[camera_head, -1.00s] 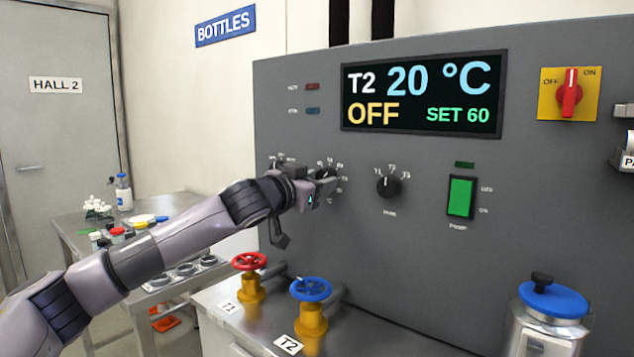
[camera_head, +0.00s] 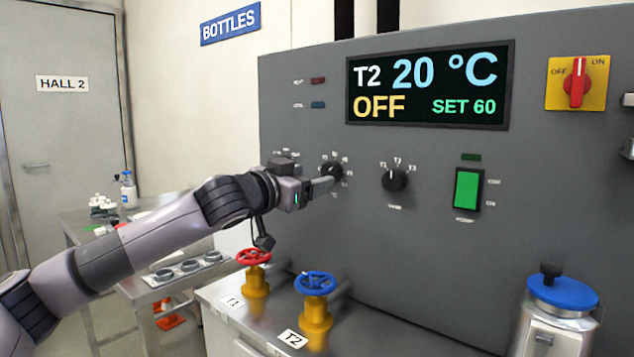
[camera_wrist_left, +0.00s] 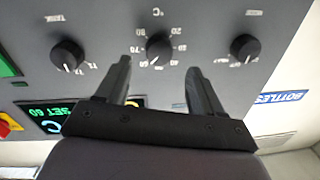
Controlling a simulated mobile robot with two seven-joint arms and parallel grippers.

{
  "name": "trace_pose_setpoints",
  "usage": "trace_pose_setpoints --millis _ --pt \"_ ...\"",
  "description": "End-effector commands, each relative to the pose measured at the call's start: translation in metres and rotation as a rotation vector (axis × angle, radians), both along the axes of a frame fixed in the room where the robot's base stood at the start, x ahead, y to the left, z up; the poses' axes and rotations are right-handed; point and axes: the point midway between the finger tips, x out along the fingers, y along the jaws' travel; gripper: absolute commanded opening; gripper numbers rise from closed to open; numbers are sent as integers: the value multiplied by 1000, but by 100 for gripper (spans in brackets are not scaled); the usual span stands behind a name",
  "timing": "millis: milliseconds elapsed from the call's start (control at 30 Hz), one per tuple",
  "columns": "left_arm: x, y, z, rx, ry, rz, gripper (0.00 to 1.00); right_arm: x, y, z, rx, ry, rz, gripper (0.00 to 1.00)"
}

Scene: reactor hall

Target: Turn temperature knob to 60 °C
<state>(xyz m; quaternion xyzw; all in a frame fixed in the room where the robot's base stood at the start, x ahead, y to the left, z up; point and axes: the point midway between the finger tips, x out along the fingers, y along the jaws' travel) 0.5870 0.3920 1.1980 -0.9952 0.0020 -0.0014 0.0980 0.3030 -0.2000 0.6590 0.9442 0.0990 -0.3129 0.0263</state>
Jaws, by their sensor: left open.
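The temperature knob (camera_head: 332,170) is a black round knob on the grey panel, ringed by white numbers. In the left wrist view the knob (camera_wrist_left: 158,47) appears upside down, with its white pointer at about the 60 mark. My left gripper (camera_head: 318,184) is just left of and in front of the knob. In the wrist view its fingers (camera_wrist_left: 158,70) are spread apart on either side of the knob, with gaps visible, and hold nothing. The display (camera_head: 430,86) reads T2, 20 °C, OFF and SET 60. My right gripper is out of view.
A T1–T3 selector knob (camera_head: 395,178) and green switch (camera_head: 467,190) are to the right. A red OFF/ON switch (camera_head: 577,82) is at upper right. Red (camera_head: 254,257) and blue (camera_head: 315,284) valve wheels stand below. A blue-lidded vessel (camera_head: 561,294) is at lower right.

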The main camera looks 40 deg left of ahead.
Motion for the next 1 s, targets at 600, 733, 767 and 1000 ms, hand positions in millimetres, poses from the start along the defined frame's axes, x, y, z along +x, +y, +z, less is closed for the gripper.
trace_pose_setpoints --millis 600,733,767,1000 --pt "-21 0 0 0 1 0 67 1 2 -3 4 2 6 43" --pt "-21 0 0 0 1 0 67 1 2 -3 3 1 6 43" --pt "-21 0 0 0 1 0 67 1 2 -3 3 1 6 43" --pt "-21 0 0 0 0 0 67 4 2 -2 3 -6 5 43"
